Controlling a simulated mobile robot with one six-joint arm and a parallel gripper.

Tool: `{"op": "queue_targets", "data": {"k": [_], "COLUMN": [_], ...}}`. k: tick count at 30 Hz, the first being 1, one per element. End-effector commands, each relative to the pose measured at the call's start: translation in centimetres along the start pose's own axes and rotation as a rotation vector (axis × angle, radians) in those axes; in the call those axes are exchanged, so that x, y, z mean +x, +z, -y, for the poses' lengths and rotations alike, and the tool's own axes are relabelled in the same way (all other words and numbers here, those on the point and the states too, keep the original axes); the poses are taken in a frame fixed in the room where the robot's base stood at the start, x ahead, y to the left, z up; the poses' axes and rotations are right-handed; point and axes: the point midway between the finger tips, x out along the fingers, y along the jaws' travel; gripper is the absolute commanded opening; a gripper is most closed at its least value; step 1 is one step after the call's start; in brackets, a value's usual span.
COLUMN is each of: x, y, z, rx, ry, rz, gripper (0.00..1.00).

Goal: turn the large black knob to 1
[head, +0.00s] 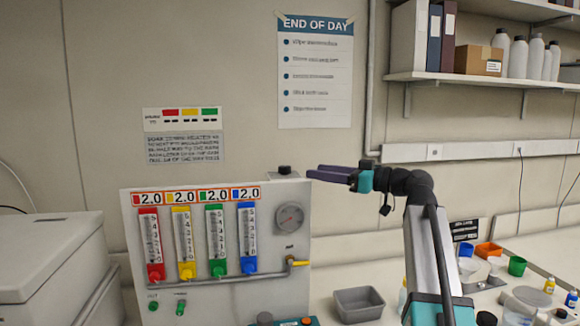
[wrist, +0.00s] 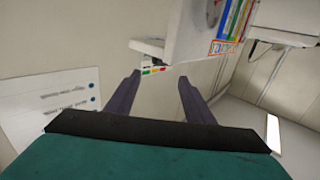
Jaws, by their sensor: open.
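A black knob-like piece (head: 285,170) sits on the top edge of the grey flow-meter panel (head: 135,250). I cannot tell which is the large one, and no scale or pointer is readable on either. My gripper (head: 314,172) points left in the air, its purple fingers just right of the top piece and seemingly apart from it. In the wrist view its two fingers (wrist: 159,76) are spread with nothing between them; the panel (wrist: 195,30) lies beyond, tilted.
The panel carries red, yellow, green and blue flow tubes (head: 217,240), a round gauge (head: 290,219) and a yellow-handled valve (head: 297,262). A grey bin (head: 359,305) stands on the bench. A white box-like unit (head: 50,250) stands left. A loaded shelf (head: 480,78) hangs upper right.

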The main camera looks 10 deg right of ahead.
Motion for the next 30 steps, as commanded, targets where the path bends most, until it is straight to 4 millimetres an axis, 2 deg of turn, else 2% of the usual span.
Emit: {"op": "queue_targets", "data": {"k": [18, 24, 30], "x": [8.7, 10.3, 10.6], "y": [-0.3, -0.1, 0.0], "z": [0.0, -0.1, -0.1], "rx": [0.000, 0.000, 0.000], "ry": [-0.001, 0.000, 0.001], "rz": [0.000, -0.001, -0.001], "gripper": [0.48, 0.48, 0.48]}}
